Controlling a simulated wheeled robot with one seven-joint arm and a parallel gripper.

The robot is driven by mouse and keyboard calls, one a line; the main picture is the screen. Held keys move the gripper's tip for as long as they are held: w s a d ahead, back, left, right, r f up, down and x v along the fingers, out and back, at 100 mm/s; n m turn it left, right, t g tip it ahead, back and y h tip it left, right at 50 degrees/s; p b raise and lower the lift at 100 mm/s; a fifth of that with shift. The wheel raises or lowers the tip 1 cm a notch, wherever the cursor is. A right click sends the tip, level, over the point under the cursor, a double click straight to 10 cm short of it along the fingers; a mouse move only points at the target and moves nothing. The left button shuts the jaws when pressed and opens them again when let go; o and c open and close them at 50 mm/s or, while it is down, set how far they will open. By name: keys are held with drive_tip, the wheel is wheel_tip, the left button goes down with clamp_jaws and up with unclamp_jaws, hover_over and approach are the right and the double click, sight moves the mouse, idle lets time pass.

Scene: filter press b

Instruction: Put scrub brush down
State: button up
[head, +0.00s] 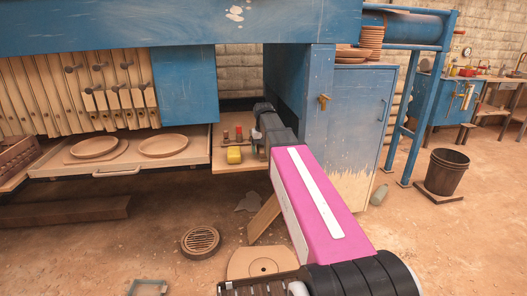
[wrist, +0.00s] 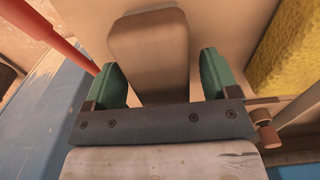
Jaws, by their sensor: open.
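The scrub brush appears to be the brown wooden block (wrist: 150,45) in the wrist view. It lies on a pale surface between the two green fingers of my gripper (wrist: 161,72). The fingers are open, one on each side of the block, with a visible gap on both sides. The brush's bristles are not visible. In the head view my arm reaches to the small wooden shelf (head: 235,168) under the blue frame, and the brush cannot be made out there.
A yellow sponge (head: 234,155) sits on the shelf; in the wrist view a yellow sponge-like block (wrist: 294,50) is close on the right. A red rod-like item (wrist: 48,28) is close on the left. The blue cabinet (head: 355,105) stands right of the shelf.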

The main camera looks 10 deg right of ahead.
wheel_tip(320, 180, up, 12)
idle(0.5)
drive_tip(key=shift+f, duration=0.1)
